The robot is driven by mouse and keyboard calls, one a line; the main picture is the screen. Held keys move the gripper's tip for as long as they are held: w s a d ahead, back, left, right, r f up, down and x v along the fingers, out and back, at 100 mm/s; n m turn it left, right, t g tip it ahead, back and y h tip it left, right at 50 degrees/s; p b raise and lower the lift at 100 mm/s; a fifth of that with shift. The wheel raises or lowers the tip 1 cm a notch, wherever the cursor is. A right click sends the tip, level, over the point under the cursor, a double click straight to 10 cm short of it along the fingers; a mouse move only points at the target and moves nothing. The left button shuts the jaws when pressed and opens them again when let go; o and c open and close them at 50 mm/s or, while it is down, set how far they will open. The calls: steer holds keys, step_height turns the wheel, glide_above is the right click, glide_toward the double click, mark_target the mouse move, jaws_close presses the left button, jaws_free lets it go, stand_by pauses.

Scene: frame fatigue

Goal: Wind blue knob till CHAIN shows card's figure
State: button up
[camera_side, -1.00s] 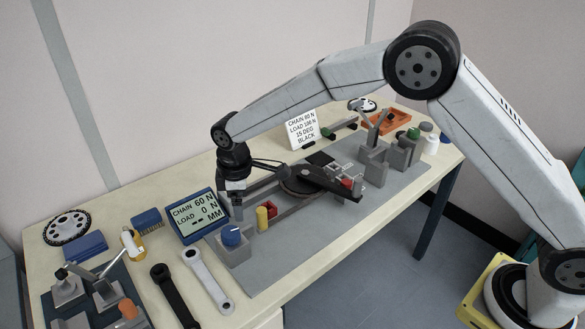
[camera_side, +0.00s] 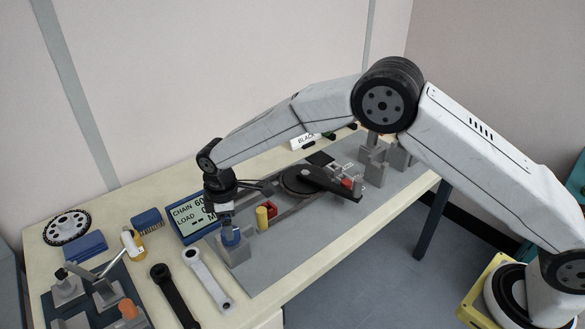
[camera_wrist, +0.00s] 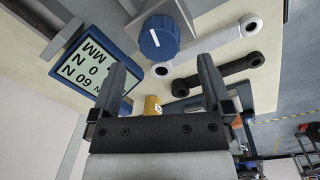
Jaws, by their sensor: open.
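The blue knob (camera_side: 231,239) sits on a grey block at the mat's near left. In the wrist view the knob (camera_wrist: 160,38) shows a white pointer line. My gripper (camera_side: 227,226) is open, just above the knob; in the wrist view its fingers (camera_wrist: 162,68) are spread, with the knob beyond their tips. I cannot tell if they touch it.
A yellow cylinder (camera_side: 262,217) and a red part (camera_side: 271,208) stand right of the knob. A white-capped bottle (camera_side: 132,243) stands near the display. The mat's front strip is clear.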

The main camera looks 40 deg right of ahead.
mark_target(236, 233)
steer(key=shift+w+d+f, duration=0.1)
steer(key=shift+f, duration=1.85)
steer(key=c, duration=1.2)
